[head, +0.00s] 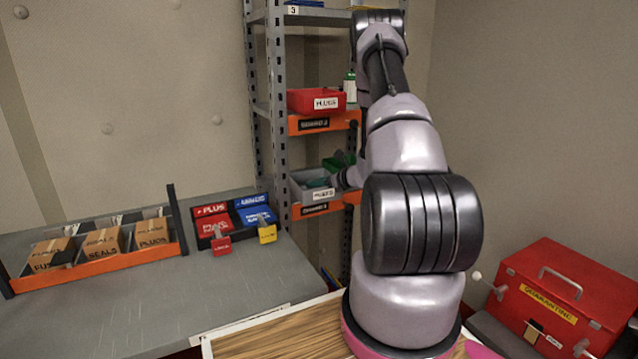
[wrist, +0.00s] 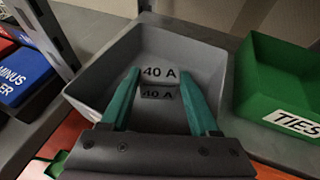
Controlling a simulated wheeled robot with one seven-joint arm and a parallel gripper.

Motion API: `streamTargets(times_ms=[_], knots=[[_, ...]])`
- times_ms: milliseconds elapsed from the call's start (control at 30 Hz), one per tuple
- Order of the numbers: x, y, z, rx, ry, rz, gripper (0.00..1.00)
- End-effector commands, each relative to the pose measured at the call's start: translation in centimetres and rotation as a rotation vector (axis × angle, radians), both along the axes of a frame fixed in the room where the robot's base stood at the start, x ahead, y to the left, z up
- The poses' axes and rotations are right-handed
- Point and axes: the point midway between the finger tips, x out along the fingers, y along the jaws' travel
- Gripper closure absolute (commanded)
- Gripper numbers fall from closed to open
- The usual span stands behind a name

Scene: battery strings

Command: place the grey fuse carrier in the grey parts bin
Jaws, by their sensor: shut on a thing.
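The grey parts bin (wrist: 95,84) fills the middle of the wrist view. In the head view the same bin (head: 298,192) stands on a lower shelf, with a white label on its front. My gripper (wrist: 160,76) reaches over the bin with its two green fingers pointing into it. The fingers are shut on the grey fuse carrier (wrist: 158,83), which shows "40 A" markings between the fingertips. The carrier is within the bin's outline; I cannot tell whether it touches the floor. In the head view the carrier is not clear.
A green bin (wrist: 262,75) labelled TIES stands right of the grey bin. A shelf upright (wrist: 48,35) and a blue and black box (wrist: 22,80) are on the left. A red bin (head: 308,101) sits on the shelf above. A red quarantine box (head: 560,270) stands far right.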

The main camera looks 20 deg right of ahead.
Motion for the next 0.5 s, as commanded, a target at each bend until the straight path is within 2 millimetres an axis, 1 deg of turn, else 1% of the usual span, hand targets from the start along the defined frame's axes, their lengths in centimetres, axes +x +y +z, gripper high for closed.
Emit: streamTargets(times_ms=[167,300,333,500], knots=[[0.03,-0.01,0.11,-0.001,-0.001,-0.001,1.00],[0.01,-0.01,-0.27,0.000,0.000,0.000,1.00],[0.01,-0.01,-0.23,0.000,0.000,0.000,0.27],[0.00,0.00,-0.21,0.000,0.000,0.000,0.26]])
